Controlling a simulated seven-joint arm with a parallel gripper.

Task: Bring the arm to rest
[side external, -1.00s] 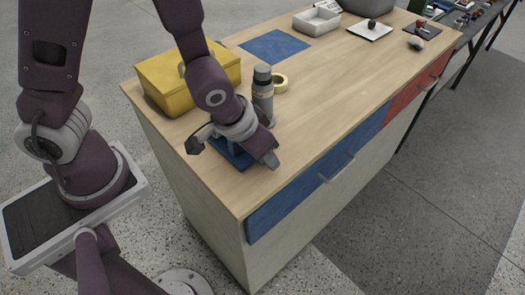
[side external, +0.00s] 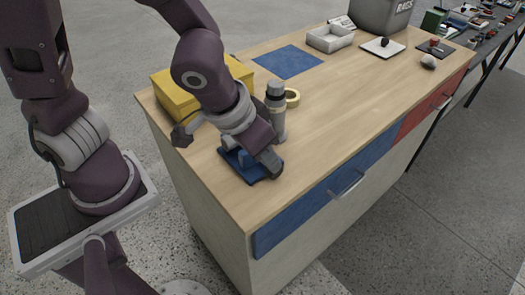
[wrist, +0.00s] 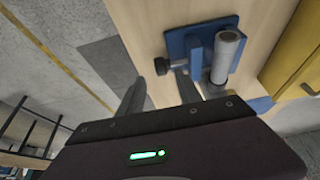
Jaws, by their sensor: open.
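My gripper (side external: 268,160) is over the near left part of the wooden tabletop, close to a blue fixture (side external: 238,165). In the wrist view its two fingers (wrist: 160,90) are apart with nothing between them. The blue fixture (wrist: 180,43) shows there beyond the fingers, with a dark knob (wrist: 162,66) and a grey cylinder (wrist: 228,48) at its right side. In the side view the gripper partly hides the fixture. I cannot tell whether the gripper touches it.
A grey bottle (side external: 276,112) stands just behind my gripper, beside a yellow tape roll (side external: 292,98). A yellow box (side external: 178,97) is at the back left. The middle of the tabletop is clear.

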